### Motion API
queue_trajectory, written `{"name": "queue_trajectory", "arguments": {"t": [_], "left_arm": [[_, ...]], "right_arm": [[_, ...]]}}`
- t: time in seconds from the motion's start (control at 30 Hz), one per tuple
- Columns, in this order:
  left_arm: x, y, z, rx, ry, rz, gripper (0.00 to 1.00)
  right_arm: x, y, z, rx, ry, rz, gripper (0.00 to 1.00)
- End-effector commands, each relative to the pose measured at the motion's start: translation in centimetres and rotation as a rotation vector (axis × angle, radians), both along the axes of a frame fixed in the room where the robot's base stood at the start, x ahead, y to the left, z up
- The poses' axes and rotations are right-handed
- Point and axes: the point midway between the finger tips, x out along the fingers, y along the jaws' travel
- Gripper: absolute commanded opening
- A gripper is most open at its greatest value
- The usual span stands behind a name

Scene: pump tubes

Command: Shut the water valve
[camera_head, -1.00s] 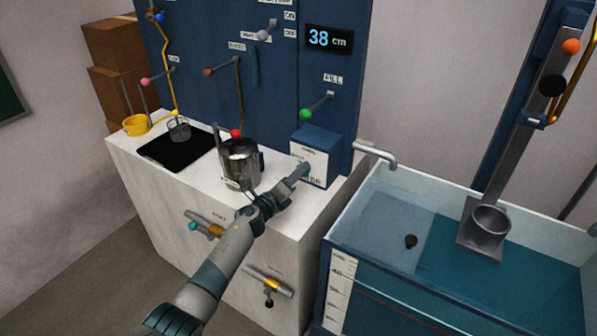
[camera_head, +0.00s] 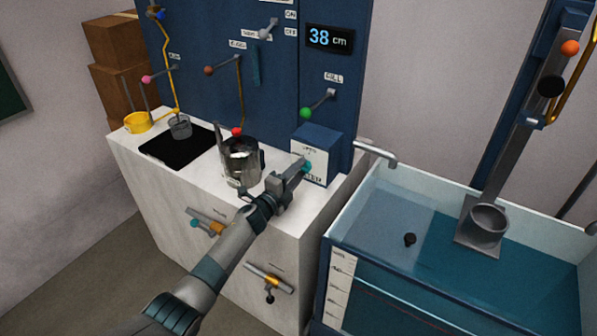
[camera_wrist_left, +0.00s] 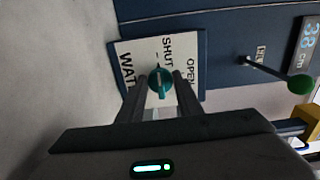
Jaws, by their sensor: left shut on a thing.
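The water valve is a teal knob (camera_wrist_left: 160,84) on a white plate marked OPEN, SHUT and WATER, on the front of a blue box (camera_head: 318,139). In the head view the knob (camera_head: 306,167) is partly covered by my left gripper (camera_head: 300,168). In the left wrist view my left gripper (camera_wrist_left: 161,88) has its two fingers on either side of the knob, shut on it. The knob's light ridge runs along the line of the fingers, its outer end near the word SHUT. My right gripper is not in view.
A metal pot (camera_head: 240,163) stands on the white counter (camera_head: 290,215) left of my gripper. A green-knobbed FILL lever (camera_head: 318,104) is above the box. A tap (camera_head: 376,153) and a water tank (camera_head: 350,240) are to the right. The display (camera_head: 329,39) reads 38 cm.

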Motion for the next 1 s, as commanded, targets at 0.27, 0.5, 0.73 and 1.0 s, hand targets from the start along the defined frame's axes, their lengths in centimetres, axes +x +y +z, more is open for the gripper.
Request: {"name": "queue_trajectory", "arguments": {"t": [0.27,0.5,0.73,1.0], "left_arm": [[-0.02,0.04,-0.12,-0.004,0.005,0.001,0.10],[-0.02,0.03,-0.10,-0.004,0.003,0.001,0.50],[-0.02,0.03,-0.04,-0.004,0.002,0.000,0.50],[-0.81,0.59,-0.04,-0.001,0.002,0.002,0.50]], "right_arm": [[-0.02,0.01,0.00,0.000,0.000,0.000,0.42],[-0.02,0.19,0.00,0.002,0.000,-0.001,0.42],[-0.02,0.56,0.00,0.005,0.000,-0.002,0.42],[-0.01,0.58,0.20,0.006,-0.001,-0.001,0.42]]}}
